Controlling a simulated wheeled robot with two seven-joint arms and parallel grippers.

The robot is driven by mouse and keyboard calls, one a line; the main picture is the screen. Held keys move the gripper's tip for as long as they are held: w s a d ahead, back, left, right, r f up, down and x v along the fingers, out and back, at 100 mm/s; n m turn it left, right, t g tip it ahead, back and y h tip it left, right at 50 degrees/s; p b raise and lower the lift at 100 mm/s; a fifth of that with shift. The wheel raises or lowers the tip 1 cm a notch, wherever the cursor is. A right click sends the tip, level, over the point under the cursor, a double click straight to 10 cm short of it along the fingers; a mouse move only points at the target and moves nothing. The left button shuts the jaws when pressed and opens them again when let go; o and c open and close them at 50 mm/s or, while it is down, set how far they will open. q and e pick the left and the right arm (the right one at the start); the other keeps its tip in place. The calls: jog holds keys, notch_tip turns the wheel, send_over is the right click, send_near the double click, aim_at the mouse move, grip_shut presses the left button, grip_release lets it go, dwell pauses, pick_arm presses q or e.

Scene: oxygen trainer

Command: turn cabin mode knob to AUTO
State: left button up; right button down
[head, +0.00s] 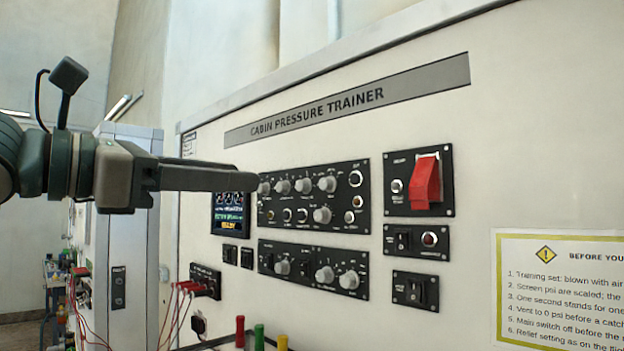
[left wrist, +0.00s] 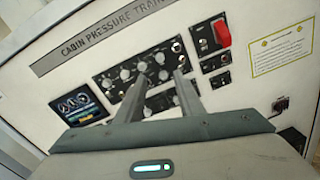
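The cabin pressure trainer has an upper black knob panel (head: 300,208) with several grey knobs and a lower black knob panel (head: 300,262) with grey knobs. Both panels also show in the left wrist view, the upper one (left wrist: 105,82) partly behind my fingers. The labels are too small to read, so I cannot tell which knob is cabin mode or where it points. My left gripper (head: 252,180) points at the left end of the upper panel. In the left wrist view its two fingers (left wrist: 160,78) are apart with nothing between them. My right gripper is not in view.
A red guarded switch (head: 426,182) sticks out right of the knob panels. A small screen (head: 230,213) is left of them, partly behind my gripper. Red cables (head: 182,300) hang at lower left. Red, green and yellow posts (head: 259,337) stand below. A notice (head: 560,290) is at right.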

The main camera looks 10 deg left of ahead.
aim_at(322, 183)
pick_arm(q)
jog(key=p+x, duration=0.4)
jog(key=x, duration=1)
jog(key=shift+s, duration=0.1)
jog(key=shift+w+d, duration=0.25)
jog(key=shift+w, duration=0.1)
grip_shut()
